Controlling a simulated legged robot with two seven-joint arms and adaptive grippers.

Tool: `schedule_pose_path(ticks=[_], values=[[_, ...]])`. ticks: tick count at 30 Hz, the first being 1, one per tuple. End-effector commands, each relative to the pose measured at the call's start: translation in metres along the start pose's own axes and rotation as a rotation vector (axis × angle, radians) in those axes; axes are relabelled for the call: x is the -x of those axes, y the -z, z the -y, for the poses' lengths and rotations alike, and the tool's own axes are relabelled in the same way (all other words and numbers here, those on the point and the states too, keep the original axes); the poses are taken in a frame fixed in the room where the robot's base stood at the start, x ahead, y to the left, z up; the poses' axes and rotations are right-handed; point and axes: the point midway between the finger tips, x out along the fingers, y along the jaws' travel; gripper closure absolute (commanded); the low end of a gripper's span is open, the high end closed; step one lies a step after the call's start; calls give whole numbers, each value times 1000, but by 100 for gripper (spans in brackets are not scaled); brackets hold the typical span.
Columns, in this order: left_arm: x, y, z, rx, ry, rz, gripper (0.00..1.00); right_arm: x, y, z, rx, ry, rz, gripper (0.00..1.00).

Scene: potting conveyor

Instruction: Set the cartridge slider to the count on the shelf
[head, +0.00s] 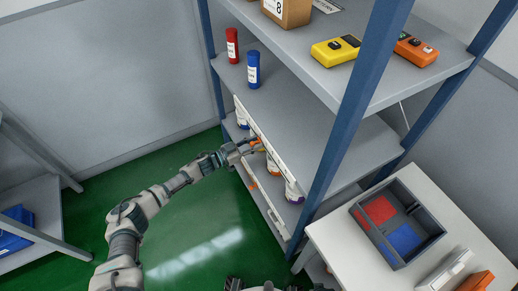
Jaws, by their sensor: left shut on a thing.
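A red cartridge (232,45) and a blue cartridge (253,69) stand upright, apart, near the left end of the blue-posted rack's upper-middle shelf. A long white strip (276,158) runs along that shelf's front edge. My left gripper (248,148) is at this strip, shut on a small orange piece (255,141) that looks like a slider. The fingers partly hide the piece, and any marks on the strip are too small to read. My right gripper is not clearly visible.
White containers with coloured bands (293,193) stand on the shelf below. A yellow device (336,50), an orange device (415,50) and a cardboard box (288,12) are on the top shelf. A grey tray (436,236) with red and blue sections sits on the white table (330,234).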

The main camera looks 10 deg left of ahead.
Motion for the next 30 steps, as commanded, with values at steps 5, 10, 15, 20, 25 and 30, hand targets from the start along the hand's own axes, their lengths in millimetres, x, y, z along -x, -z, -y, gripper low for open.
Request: schedule_pose_path(ticks=[5, 10, 15, 20, 25, 30], values=[[5, -5, 4, 0, 8, 12, 100, 0, 0, 0, 0, 0, 0, 0], [5, -6, 4, 0, 9, 12, 53, -2, 0, -3, 0, 2, 3, 0], [2, -4, 2, 0, 5, 9, 49, -2, 0, -3, 0, 2, 3, 0], [0, -3, 0, -1, 4, 9, 49, -1, 1, -1, 0, 4, 1, 0], [18, -4, 0, -2, 4, 12, 49, -1, 0, -2, 0, 5, 0, 0], [58, -4, 2, -1, 6, 11, 49, -1, 0, -2, 0, 3, 0, 0]])
